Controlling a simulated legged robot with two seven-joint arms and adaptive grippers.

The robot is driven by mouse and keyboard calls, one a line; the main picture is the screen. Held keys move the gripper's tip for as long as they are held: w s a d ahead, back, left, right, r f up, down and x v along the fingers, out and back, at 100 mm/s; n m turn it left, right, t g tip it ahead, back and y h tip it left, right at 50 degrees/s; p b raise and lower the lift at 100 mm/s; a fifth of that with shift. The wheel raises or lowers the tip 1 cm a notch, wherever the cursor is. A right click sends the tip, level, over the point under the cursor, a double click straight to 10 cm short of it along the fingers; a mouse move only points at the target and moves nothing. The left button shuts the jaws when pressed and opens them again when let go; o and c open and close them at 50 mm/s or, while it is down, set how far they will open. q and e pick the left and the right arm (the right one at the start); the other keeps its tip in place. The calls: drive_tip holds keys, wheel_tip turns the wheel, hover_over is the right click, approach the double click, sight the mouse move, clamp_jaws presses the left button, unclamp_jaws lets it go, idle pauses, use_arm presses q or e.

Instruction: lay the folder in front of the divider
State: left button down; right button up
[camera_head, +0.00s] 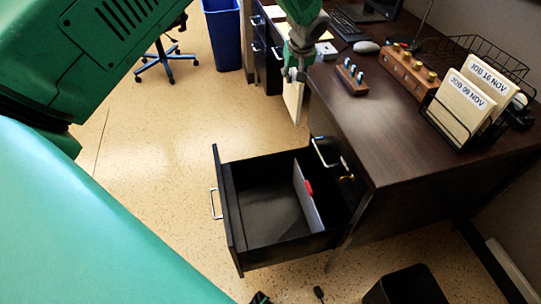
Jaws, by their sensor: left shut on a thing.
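My left gripper (297,73) is at the top centre, by the desk's left edge. It is shut on a cream folder (292,102), which hangs down below it, nearly upright and seen almost edge-on. The black drawer (233,206) is pulled open at the lower centre, below and nearer than the folder. The divider (306,198), a thin grey panel with a red tab, stands upright in the drawer towards its right side. The drawer floor left of the divider is bare. The folder is apart from the drawer and divider.
The dark desk (368,136) holds a stamp rack (352,80), a wooden block with knobs (408,72), and a wire holder with labelled job folders (462,106). A blue bin (222,35) and office chair (167,62) stand behind. Floor left of the drawer is clear.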

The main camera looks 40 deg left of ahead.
use_arm(q)
drive_tip(key=s+d+f+m+h+b, duration=0.1)
drive_tip(key=s+f+m+b, duration=0.3)
drive_tip(key=f, duration=1.1)
drive_tip(key=s+d+f+m+h+b, duration=0.2)
drive_tip(key=f+b, duration=0.5)
drive_tip(key=f, duration=0.9)
drive_tip(key=s+d+f+m+t+h+b, duration=0.1)
drive_tip(key=s+f+m+b, duration=0.4)
drive_tip(key=f, duration=1)
drive_tip(key=s+d+m+h, duration=0.1)
drive_tip(key=s+d+m, duration=0.1)
drive_tip(key=shift+s+d+f, duration=0.2)
drive_tip(key=shift+s+f, duration=0.1)
drive_tip(key=c, duration=1.6)
unclamp_jaws()
drive_tip(key=shift+o, duration=0.2)
